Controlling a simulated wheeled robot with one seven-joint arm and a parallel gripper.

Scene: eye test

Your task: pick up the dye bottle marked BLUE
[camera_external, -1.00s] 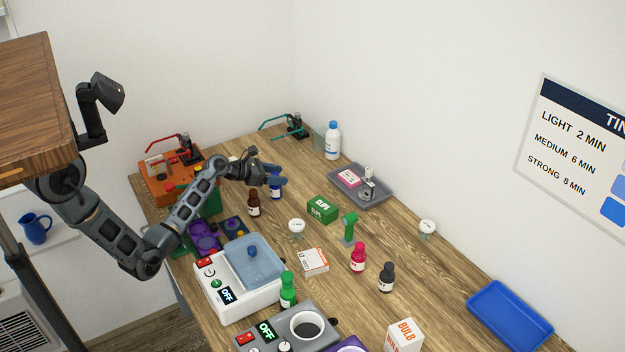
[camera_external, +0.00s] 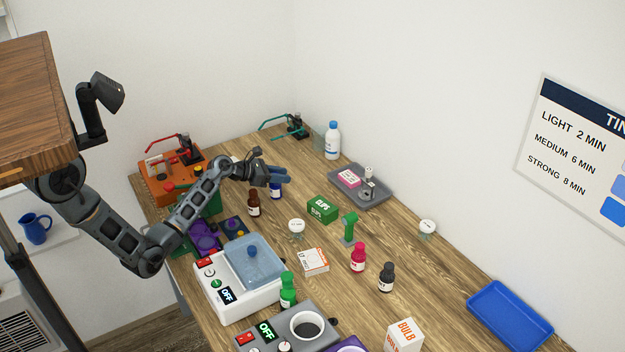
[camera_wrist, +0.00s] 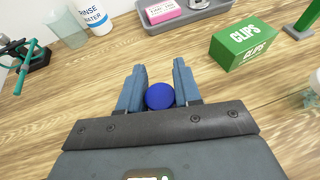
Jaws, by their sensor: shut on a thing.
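The blue dye bottle (camera_external: 275,192) stands upright at the back middle of the table, and its label is too small to read. Its round blue cap (camera_wrist: 160,96) shows between my two fingers in the wrist view. My gripper (camera_external: 278,175) is at the top of this bottle, shut on it. In the wrist view my gripper (camera_wrist: 160,72) has one finger on each side of the cap. The fingers hide the bottle's upper part in the external view, and its body is hidden in the wrist view.
A brown bottle (camera_external: 254,203) stands close to the left of the blue one. A green CLIPS box (camera_external: 322,209) and a grey tray (camera_external: 372,200) lie to the right. A rinse water bottle (camera_external: 332,141) stands behind. Green, pink-red and dark bottles stand nearer the front.

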